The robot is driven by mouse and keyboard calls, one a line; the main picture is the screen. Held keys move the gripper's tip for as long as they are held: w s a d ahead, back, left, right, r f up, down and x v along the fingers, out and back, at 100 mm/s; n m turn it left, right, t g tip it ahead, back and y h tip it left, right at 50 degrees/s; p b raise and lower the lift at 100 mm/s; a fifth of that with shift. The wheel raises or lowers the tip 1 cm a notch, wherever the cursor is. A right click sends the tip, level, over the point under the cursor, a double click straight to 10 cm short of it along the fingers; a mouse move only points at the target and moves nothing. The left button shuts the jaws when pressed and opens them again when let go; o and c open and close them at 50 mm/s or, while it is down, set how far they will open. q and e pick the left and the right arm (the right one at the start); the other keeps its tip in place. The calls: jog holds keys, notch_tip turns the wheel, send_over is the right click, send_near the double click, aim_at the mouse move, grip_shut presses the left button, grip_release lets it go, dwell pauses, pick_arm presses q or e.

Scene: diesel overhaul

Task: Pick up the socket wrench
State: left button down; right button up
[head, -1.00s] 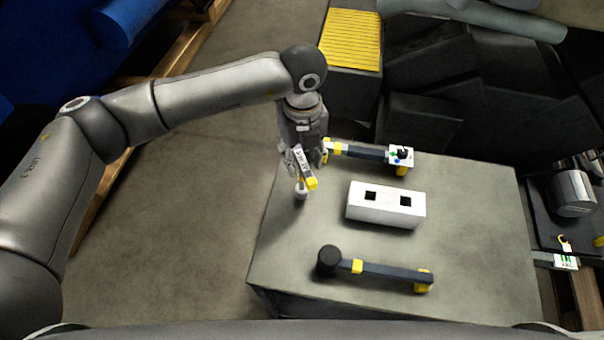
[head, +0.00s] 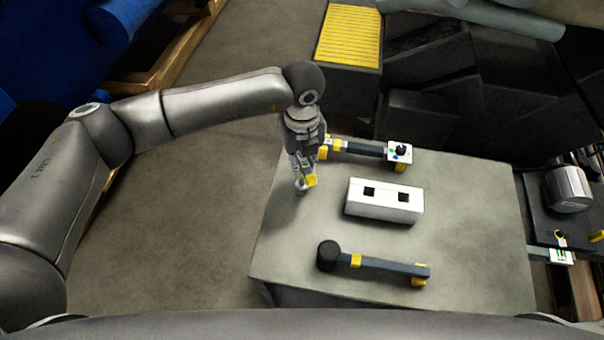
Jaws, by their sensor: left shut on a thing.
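My left gripper (head: 303,166) points down over the left back part of the grey table. It is shut on a small tool with a yellow part and a pale round end, which I take to be the socket wrench (head: 310,181). The fingers hide much of it. It is at or just above the table top; I cannot tell if it touches. My right gripper is not in view.
On the grey table (head: 300,235) lie a black-headed bar with yellow bands (head: 385,266), a white block with two square holes (head: 384,203), and a dark bar with yellow ends and a white end piece (head: 362,149).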

pick_arm(q)
jog(key=shift+r, duration=0.1)
jog(key=shift+w+r+b, duration=0.1)
jog(key=shift+r+b, duration=0.7)
jog(key=shift+b, duration=0.15)
jog(key=s+r+b, duration=0.1)
jog(key=r, duration=0.1)
jog(key=s+r+b, duration=0.1)
jog(key=s+r, duration=0.1)
jog(key=s+d+r+b, duration=0.1)
jog(key=r, duration=0.1)
jog(key=shift+s+r, duration=0.25)
jog(key=s+d+r+b, duration=0.2)
jog(key=s+r, duration=0.3)
jog(key=s, duration=0.4)
jog(key=shift+s+b, duration=0.2)
jog(key=shift+b, duration=0.35)
jog(key=shift+f, duration=0.1)
